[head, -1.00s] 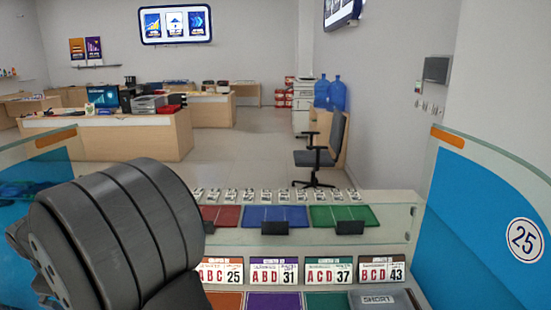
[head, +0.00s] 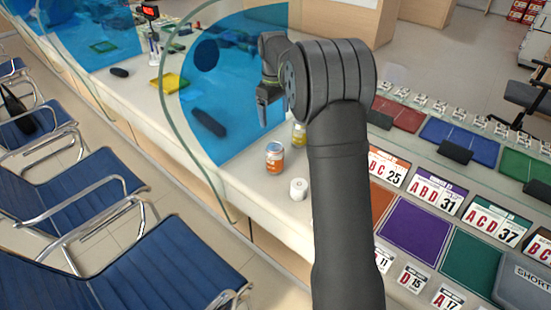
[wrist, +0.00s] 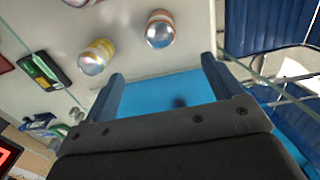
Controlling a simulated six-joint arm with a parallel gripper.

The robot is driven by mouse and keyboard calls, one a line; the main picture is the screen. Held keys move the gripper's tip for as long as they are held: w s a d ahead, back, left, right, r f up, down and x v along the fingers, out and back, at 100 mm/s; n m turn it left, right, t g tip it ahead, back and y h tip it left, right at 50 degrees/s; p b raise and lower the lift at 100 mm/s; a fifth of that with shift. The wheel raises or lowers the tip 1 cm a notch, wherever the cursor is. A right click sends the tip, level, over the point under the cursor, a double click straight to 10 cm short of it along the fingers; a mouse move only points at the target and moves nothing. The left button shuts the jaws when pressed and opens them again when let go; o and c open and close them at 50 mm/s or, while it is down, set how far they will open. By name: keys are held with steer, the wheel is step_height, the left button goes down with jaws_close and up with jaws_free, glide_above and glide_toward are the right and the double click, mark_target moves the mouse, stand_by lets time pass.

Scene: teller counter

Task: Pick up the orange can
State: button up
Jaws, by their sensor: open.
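The orange can (head: 274,157) stands upright on the pale counter, left of my arm. In the wrist view the orange can (wrist: 160,28) shows its metal top, beyond the fingertips and roughly between their lines. A yellow-labelled can (head: 299,134) stands behind it, partly hidden by my arm; it also shows in the wrist view (wrist: 97,56), left of the orange one. My gripper (head: 263,112) hangs in front of the blue divider, up and left of the orange can. In the wrist view its fingers (wrist: 162,76) are apart with no object held between them.
A white roll (head: 299,189) stands close to the orange can. The curved glass-edged blue divider (head: 222,130) rises beside the gripper. Coloured trays, such as a purple one (head: 412,229), and number cards lie to the right. Blue chairs (head: 160,265) stand off the counter at left.

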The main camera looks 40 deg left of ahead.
mark_target(275, 146)
steer(key=f, duration=1.7)
steer(key=shift+w+a+f, duration=0.25)
steer(key=shift+w+f, duration=0.05)
steer(key=shift+f, duration=0.1)
steer(key=shift+r, duration=0.1)
steer(key=c, duration=1.3)
steer(key=shift+r, duration=0.1)
